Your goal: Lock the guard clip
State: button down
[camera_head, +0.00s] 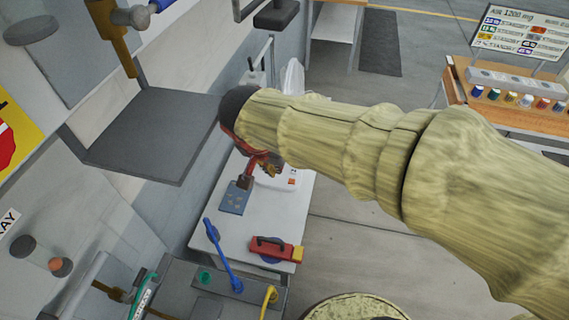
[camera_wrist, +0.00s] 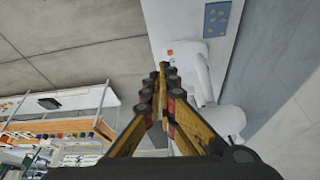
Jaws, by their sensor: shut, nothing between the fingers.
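I cannot pick out the guard clip for certain in either view. My gripper (camera_head: 245,183) is shut and empty; in the head view its fingers overlap a blue plate with pale dots (camera_head: 234,202) on a white table (camera_head: 282,218). In the wrist view my gripper (camera_wrist: 163,67) points toward the table edge, and the blue plate (camera_wrist: 216,18) lies beyond and right of the tips, apart from them. A white rounded device (camera_wrist: 197,75) is right of the fingers. My sleeved arm hides part of the table.
A yellow lever (camera_head: 269,300) is below. A dark grey platform (camera_head: 150,135) projects at left. An orange bench (camera_head: 458,85) stands at right, with open floor between.

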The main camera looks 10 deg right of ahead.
jog(key=w+d+f+p, duration=0.2)
jog(key=w+f, duration=0.4)
jog(key=f, duration=0.3)
jog(key=shift+w+d, duration=0.35)
jog(key=shift+d, duration=0.5)
jog(key=shift+f, duration=0.15)
jog(key=d+b, duration=0.1)
jog(key=w+d+b, duration=0.1)
jog(key=shift+b, duration=0.4)
